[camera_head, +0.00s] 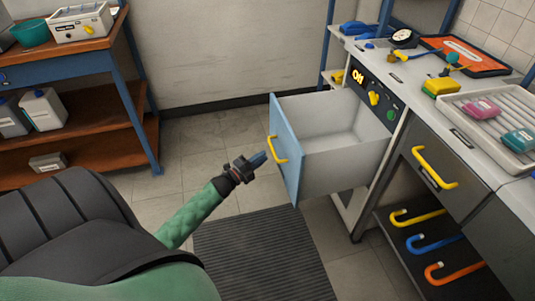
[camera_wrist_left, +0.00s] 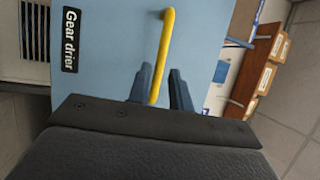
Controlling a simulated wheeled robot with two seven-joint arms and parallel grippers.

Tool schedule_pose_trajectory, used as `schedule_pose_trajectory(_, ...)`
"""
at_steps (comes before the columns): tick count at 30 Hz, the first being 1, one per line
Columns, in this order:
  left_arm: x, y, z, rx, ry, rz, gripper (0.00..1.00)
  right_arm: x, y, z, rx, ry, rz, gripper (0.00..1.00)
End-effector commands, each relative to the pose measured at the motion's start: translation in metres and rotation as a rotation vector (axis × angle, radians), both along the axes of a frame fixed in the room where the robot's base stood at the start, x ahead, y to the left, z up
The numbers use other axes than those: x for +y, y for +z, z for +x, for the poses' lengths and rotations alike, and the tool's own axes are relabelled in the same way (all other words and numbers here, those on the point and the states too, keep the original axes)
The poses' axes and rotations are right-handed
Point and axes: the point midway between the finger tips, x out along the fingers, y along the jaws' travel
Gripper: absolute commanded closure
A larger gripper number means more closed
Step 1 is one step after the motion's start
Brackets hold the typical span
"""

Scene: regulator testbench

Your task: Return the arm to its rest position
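My left arm comes in from the lower left in the head view. Its gripper (camera_head: 259,159) is beside the yellow handle (camera_head: 276,150) of the pulled-out drawer with a light blue front (camera_head: 290,150). In the left wrist view the drawer front (camera_wrist_left: 105,60) carries a "Gear drier" label. The two dark fingers of the left gripper (camera_wrist_left: 160,72) stand apart, one on each side of the yellow handle (camera_wrist_left: 164,40), with gaps showing. I cannot tell whether a finger touches the handle. The drawer looks empty. My right gripper is not in view.
A workbench (camera_head: 400,75) with a control panel and a tray (camera_head: 483,110) stands at the right. A closed drawer with a yellow handle (camera_head: 434,168) and several hooked handles are below. A wooden shelf (camera_head: 85,125) stands at the left. A ribbed mat (camera_head: 262,250) lies on open floor.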

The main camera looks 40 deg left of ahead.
Motion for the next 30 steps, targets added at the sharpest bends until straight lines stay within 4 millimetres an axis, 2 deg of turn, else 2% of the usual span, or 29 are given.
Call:
schedule_pose_trajectory(3, 0.002, -0.003, -0.010, 0.002, 0.000, 0.001, 0.79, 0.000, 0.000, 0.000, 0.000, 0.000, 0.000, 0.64)
schedule_pose_trajectory(7, 0.004, -0.003, -0.014, 0.001, 0.000, 0.000, 0.79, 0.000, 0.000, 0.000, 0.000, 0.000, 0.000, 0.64)
schedule_pose_trajectory(26, 0.004, -0.003, -0.014, 0.006, -0.002, -0.017, 0.79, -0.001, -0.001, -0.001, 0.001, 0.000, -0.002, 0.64)
schedule_pose_trajectory(30, 0.016, -0.011, -0.010, 0.070, 0.048, -0.101, 0.79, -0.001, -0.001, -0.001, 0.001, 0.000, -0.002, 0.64)
